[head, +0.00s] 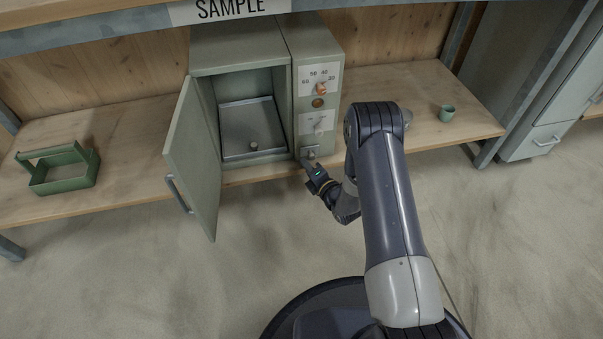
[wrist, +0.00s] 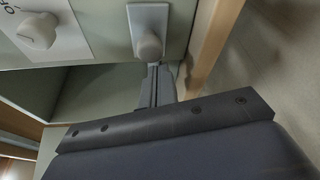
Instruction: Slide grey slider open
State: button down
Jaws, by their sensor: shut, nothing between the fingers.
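The grey slider (head: 309,151) is low on the front panel of the grey-green mixer cabinet (head: 240,47). In the wrist view the slider (wrist: 150,47) shows as a rounded grey knob on a light grey upright plate (wrist: 148,16). My gripper (head: 304,162) is at the bottom of the panel, just below the slider in the head view. In the wrist view my gripper (wrist: 153,70) is shut and empty, its tips right at the knob's near end. I cannot tell whether they touch it. My gripper partly hides the slider's lower area in the head view.
The cabinet door (head: 196,155) hangs open, left of my gripper, with a tray (head: 231,154) inside. A pale knob (head: 318,127) and an orange dial (head: 321,88) sit above the slider. A green caddy (head: 60,185) and a green cup (head: 447,113) stand on the wooden bench.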

aim_at(316, 153)
jog(key=shift+d+r, duration=0.1)
jog(key=shift+d, duration=0.15)
jog(key=shift+w+d, duration=0.3)
jog(key=shift+d, duration=0.6)
jog(key=shift+w+d, duration=0.25)
jog(key=shift+d, duration=0.6)
jog(key=shift+w+d, duration=0.3)
jog(key=shift+d, duration=0.6)
